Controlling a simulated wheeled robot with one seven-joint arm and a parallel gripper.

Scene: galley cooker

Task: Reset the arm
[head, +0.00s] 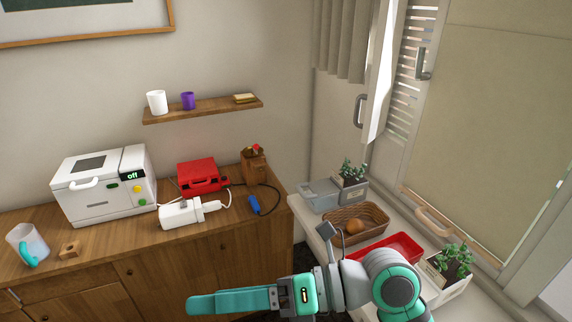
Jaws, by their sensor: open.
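My arm reaches in from the bottom right of the head view, with teal and grey links. My gripper (194,304) points left at the bottom middle, in front of the wooden cabinet (185,258). It is seen side-on, so one long teal finger mostly hides the other. The jaws are open, and I see nothing held between them. The gripper appears apart from the cabinet and from the things on top.
The cabinet top holds a white oven (103,184) reading "off", a red appliance (203,178), a white device (190,212) and a jug (28,245). The right-hand sill holds a basket (375,212), red tray (408,246) and planter (450,285) near my arm.

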